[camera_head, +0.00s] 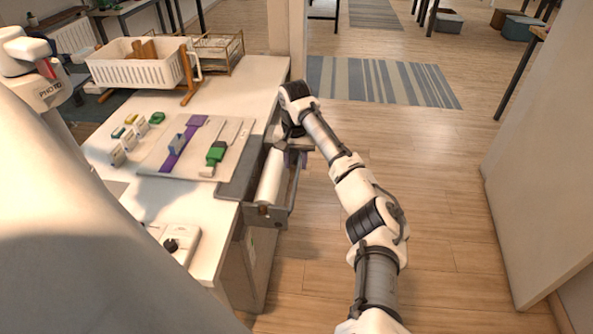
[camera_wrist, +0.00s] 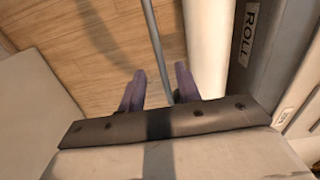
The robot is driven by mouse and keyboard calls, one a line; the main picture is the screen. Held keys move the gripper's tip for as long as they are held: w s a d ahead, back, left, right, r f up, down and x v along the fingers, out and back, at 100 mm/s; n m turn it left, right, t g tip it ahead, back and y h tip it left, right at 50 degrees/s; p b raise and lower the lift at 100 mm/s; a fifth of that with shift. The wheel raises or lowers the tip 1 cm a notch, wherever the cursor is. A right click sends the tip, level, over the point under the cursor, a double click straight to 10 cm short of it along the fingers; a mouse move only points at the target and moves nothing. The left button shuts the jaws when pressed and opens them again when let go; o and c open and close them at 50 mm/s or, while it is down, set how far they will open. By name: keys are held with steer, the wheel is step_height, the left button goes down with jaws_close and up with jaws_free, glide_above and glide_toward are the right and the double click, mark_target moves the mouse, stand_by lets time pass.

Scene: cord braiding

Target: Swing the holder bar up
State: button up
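The holder bar (camera_head: 293,190) is a thin grey rod along the outer right side of the white roll (camera_head: 270,178), on the roll holder at the table's right edge. In the wrist view the bar (camera_wrist: 153,35) runs down between the two purple fingers of my gripper (camera_wrist: 159,72). The fingers stand apart, one on each side of the bar, with gaps visible. The white roll (camera_wrist: 207,40) lies just right of the fingers. In the head view my gripper (camera_head: 295,158) is at the holder's far end, partly hidden by my wrist.
A grey strip labelled ROLL (camera_wrist: 249,33) runs beside the roll. The table (camera_head: 235,95) carries a pale board (camera_head: 155,152) with purple and green pieces, and a white basket (camera_head: 140,70). Open wooden floor (camera_head: 440,150) lies right of the table. A pale panel (camera_head: 540,150) stands at far right.

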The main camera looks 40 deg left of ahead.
mark_target(296, 177)
steer(key=shift+f, duration=2.35)
steer(key=shift+p, duration=0.3)
jaws_close()
